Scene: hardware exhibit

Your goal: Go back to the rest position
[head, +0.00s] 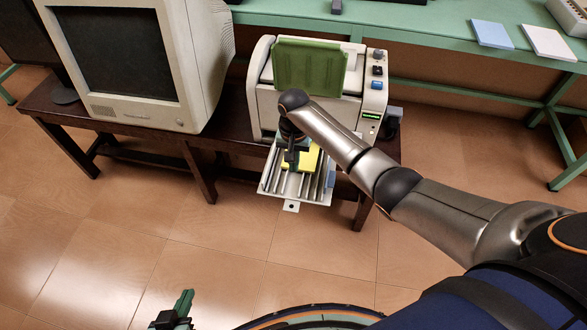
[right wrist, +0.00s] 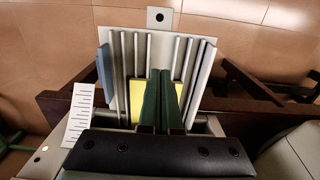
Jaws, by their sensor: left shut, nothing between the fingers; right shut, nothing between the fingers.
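My right arm reaches in from the right in the head view. Its gripper (head: 291,158) is over the pulled-out ribbed tray (head: 273,178) of the beige machine. In the right wrist view the two green fingers (right wrist: 160,98) are together with nothing between them. A yellow piece (head: 313,160) lies on the tray beside the fingers; it shows partly behind them in the right wrist view (right wrist: 137,100). My left gripper (head: 184,303) is low at the bottom left of the head view, over the floor, shut and empty.
The beige machine (head: 257,100) with a green flap (head: 310,68) stands on a dark wooden bench (head: 62,110). A bulky monitor (head: 205,70) stands left of it. A green table (head: 430,30) runs behind. The tiled floor (head: 110,235) in front is clear.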

